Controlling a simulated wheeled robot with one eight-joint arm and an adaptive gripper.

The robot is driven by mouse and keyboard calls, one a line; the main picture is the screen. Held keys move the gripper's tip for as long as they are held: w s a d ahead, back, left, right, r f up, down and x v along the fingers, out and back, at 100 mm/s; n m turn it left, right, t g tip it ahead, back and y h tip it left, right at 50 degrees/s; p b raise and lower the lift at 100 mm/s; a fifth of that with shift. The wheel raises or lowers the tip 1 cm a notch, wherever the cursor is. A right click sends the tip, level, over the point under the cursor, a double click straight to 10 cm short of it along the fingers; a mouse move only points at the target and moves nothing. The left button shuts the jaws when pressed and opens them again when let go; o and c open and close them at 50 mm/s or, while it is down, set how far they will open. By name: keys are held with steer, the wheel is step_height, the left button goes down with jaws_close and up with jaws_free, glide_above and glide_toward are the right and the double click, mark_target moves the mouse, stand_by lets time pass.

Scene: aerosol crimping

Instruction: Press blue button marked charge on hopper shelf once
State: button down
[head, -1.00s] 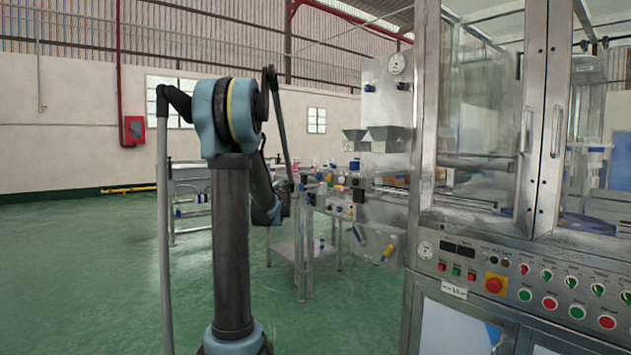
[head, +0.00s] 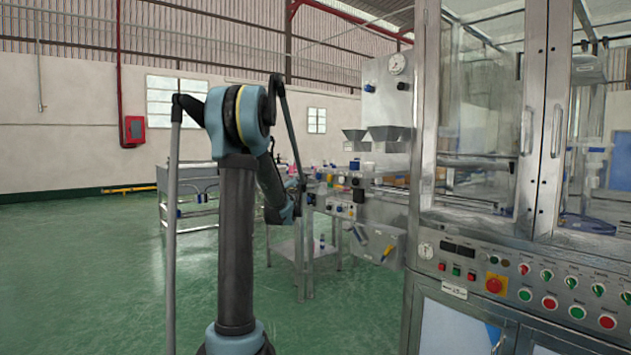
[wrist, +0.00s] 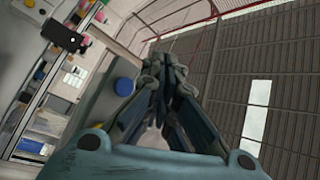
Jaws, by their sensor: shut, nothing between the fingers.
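A round blue button (wrist: 123,86) shows in the wrist view, just left of my gripper's fingers, on a grey surface. Its marking cannot be read. In the head view a small blue spot (head: 354,165) shows below the hoppers (head: 377,138); I cannot tell if it is the same button. My gripper (wrist: 163,66) is shut and empty, its fingertips together, pointing up the wrist picture beside the button. The gap in depth to the button cannot be judged. In the head view the end of my arm is in front of the bench with the shelf, and the fingers are hard to make out.
A glass-doored steel machine (head: 480,130) with a button panel (head: 530,285) fills the right of the head view. A black box (wrist: 62,37) and several small coloured items are at the left of the wrist view. Green floor (head: 110,270) is clear on the left.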

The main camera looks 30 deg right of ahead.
steer(key=shift+w+d, duration=0.15)
steer(key=shift+d, duration=2.35)
steer(key=shift+d, duration=0.2)
steer(key=shift+d, duration=0.25)
steer(key=shift+d+r, duration=0.1)
steer(key=shift+d, duration=0.45)
stand_by(0.4)
steer(key=shift+a, duration=0.1)
stand_by(1.3)
steer(key=shift+a, duration=0.85)
steer(key=shift+s+a, duration=0.15)
steer(key=shift+a, duration=1.15)
steer(key=shift+s+a, duration=0.1)
steer(key=shift+a, duration=1.15)
